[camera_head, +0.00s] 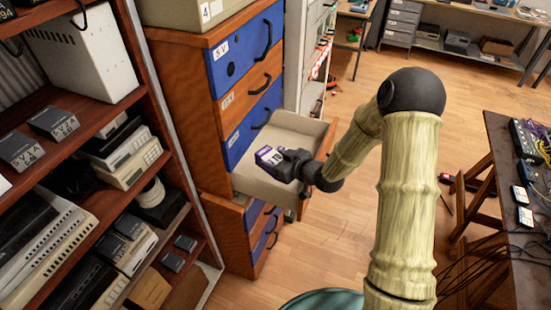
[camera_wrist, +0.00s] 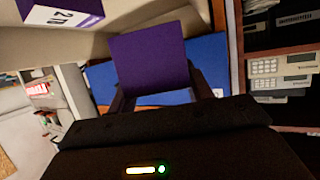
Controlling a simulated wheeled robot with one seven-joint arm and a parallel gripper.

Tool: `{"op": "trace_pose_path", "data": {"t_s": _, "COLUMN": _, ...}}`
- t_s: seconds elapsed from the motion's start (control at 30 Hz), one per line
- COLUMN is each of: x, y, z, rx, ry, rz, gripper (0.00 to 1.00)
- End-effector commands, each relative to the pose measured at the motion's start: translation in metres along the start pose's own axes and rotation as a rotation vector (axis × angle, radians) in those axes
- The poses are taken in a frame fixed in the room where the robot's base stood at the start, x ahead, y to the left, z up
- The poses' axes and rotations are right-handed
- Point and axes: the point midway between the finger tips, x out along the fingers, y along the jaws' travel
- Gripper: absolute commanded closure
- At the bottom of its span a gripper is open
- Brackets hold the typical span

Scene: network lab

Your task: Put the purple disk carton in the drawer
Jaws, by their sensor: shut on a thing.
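The purple disk carton (camera_wrist: 152,60) is between the two fingers of my gripper (camera_wrist: 160,98) in the wrist view, with a plain purple face showing. In the head view a purple carton with a white label (camera_head: 268,155) shows at the tip of my gripper (camera_head: 287,166), over the inside of the open drawer (camera_head: 262,187). My gripper is shut on the carton. Whether the carton touches the drawer floor, I cannot tell. A second purple piece with a white label (camera_wrist: 65,17) shows at the upper left of the wrist view, partly cut off.
The drawer stands out of a wooden cabinet with blue fronts (camera_head: 232,68). A shelf (camera_head: 75,150) full of grey devices stands close on the left. A dark table (camera_head: 505,170) with cables is on the right. Wooden floor is free between them.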

Motion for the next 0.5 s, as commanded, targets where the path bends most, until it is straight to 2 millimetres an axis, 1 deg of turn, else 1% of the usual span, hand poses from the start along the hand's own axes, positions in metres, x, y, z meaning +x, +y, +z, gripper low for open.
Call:
{"op": "trace_pose_path", "data": {"t_s": 0.17, "x": -0.0012, "y": 0.0044, "z": 0.0034, "rx": 0.003, "ry": 0.0, "rz": 0.008, "gripper": 0.74}}
{"op": "trace_pose_path", "data": {"t_s": 0.5, "x": 0.0047, "y": -0.0006, "z": 0.0099, "rx": 0.0, "ry": 0.0, "rz": -0.001, "gripper": 0.74}}
